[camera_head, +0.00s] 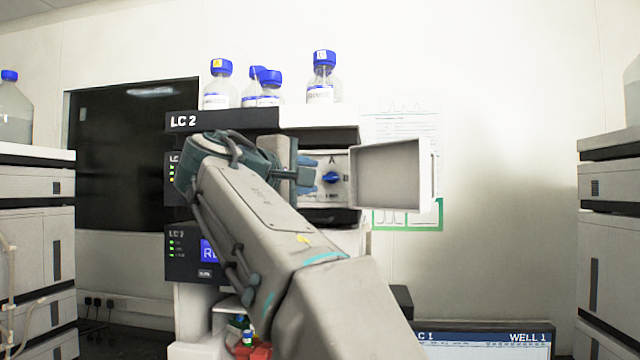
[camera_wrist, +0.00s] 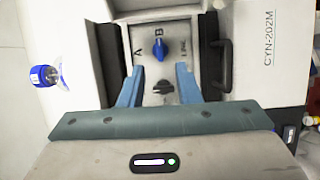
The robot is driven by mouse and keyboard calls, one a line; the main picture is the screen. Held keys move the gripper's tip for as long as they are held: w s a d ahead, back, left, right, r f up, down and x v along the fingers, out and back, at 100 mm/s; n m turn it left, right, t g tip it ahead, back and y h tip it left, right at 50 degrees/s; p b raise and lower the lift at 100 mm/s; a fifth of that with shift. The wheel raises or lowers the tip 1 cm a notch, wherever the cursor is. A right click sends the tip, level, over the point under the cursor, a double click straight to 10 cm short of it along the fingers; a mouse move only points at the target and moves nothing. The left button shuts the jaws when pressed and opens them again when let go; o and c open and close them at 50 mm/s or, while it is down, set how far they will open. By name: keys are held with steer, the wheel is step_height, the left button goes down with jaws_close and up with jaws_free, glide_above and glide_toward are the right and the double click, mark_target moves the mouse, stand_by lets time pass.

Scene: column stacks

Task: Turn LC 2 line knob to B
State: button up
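The LC 2 stack (camera_head: 222,121) stands in the middle of the head view. Its recessed panel carries a blue knob (camera_head: 331,177), with A above it and B to its right. In the wrist view the panel appears turned, with the blue knob (camera_wrist: 160,48) below B and right of A. The knob's grip lies lengthwise toward B; I cannot tell which end is its pointer. A black knob (camera_wrist: 163,87) sits nearer in the wrist view. My gripper (camera_head: 310,175) is open and empty before the panel. Its blue fingers (camera_wrist: 160,68) are spread, apart from the blue knob.
An open door (camera_head: 388,176) sticks out right of the panel. Bottles with blue caps (camera_head: 322,80) stand on top of the stack. A black handle (camera_wrist: 222,65) lies beside the panel. Other stacks (camera_head: 610,190) stand far left and right.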

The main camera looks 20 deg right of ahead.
steer(key=v, duration=0.6)
steer(key=shift+s+a+b, duration=0.2)
steer(key=shift+a+b, duration=0.1)
steer(key=shift+b, duration=0.05)
step_height(320, 180, down, 25)
steer(key=s+g+y, duration=0.2)
steer(key=y, duration=0.5)
steer(key=s+a+f+m+g+y, duration=0.1)
steer(key=s+f+m+y, duration=0.1)
steer(key=s+f, duration=0.3)
steer(key=s+a+f+m+g+y, duration=0.1)
steer(key=s+f, duration=0.4)
steer(key=f, duration=0.8)
steer(key=s+a+f+m+g+y, duration=0.2)
steer(key=s+f+y, duration=0.3)
steer(key=f, duration=0.4)
steer(key=shift+s+f+m+g, duration=0.3)
steer(key=shift+s+m+g, duration=0.25)
steer(key=shift+m, duration=0.25)
steer(key=shift+a, duration=0.15)
